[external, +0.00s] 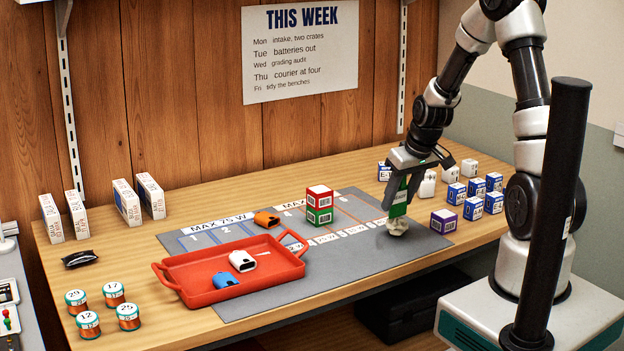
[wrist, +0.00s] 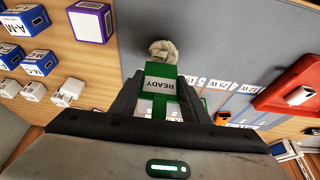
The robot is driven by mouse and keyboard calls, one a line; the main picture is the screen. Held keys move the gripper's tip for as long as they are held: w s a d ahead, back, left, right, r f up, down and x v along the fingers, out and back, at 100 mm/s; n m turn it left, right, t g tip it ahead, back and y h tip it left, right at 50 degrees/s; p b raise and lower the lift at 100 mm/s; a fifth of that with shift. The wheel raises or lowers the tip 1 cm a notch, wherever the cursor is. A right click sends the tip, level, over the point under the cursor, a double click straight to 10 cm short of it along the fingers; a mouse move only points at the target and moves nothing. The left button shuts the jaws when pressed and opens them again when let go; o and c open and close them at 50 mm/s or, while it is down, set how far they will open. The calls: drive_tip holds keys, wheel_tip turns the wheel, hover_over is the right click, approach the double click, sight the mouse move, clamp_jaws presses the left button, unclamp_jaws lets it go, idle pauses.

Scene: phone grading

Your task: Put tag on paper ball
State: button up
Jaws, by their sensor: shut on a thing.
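My gripper (external: 402,190) is over the right part of the grey mat, pointing down, shut on a green tag with a pale label reading READY (wrist: 161,82). The tag also shows between the fingers in the external view (external: 399,205). The crumpled whitish paper ball (external: 397,227) lies on the mat just below the tag's lower end. In the wrist view the paper ball (wrist: 163,50) is right beyond the tag's tip. The tag's end appears to meet or overlap the ball; I cannot tell whether they touch.
A red tray (external: 190,294) with a white and a blue charger is at left. Red and green boxes (external: 319,204) stand mid-mat. A purple box (external: 443,221) and several blue-and-white boxes (external: 494,202) stand right of my gripper. The mat's front (external: 330,270) is clear.

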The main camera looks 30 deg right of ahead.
drive_tip(key=o, duration=1)
drive_tip(key=shift+r+p, duration=0.3)
drive_tip(key=shift+p, duration=0.1)
drive_tip(key=p+v, duration=0.2)
drive_tip(key=v, duration=0.9)
drive_tip(key=shift+s+r, duration=0.25)
drive_tip(key=shift+r, duration=0.05)
